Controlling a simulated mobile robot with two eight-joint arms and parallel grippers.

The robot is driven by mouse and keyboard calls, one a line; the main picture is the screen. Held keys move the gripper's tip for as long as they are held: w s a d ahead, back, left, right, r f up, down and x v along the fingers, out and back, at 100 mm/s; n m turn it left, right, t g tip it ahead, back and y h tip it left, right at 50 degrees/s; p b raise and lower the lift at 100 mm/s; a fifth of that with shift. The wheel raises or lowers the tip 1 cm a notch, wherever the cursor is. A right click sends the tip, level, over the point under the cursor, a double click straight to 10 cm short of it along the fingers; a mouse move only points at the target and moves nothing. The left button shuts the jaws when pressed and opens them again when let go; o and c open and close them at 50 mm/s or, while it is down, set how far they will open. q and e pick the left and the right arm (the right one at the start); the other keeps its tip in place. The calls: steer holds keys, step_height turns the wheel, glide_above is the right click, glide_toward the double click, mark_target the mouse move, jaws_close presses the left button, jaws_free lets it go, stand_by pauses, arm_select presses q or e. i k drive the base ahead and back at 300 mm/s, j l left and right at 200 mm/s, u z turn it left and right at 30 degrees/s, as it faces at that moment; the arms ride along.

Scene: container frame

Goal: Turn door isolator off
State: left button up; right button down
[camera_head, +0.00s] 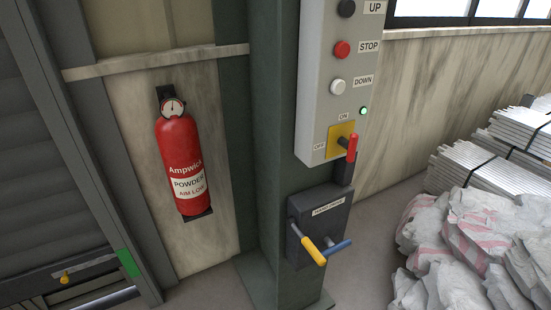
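The door isolator (342,141) is a rotary switch with a red handle on a yellow plate, low on a light grey control box (318,95). The labels ON, above the plate, and OFF, at its left, are beside it. The red handle (352,147) sticks out toward the lower right of the plate. A small green light (364,111) glows above it. Neither of my grippers shows in the head view.
A dark hand drive box (318,222) with yellow and blue levers projects below. A red fire extinguisher (181,160) hangs left; sacks (479,232) are piled right.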

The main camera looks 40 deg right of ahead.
mark_target(350, 146)
steer(key=k+z, duration=0.1)
steer(key=z, duration=1.6)
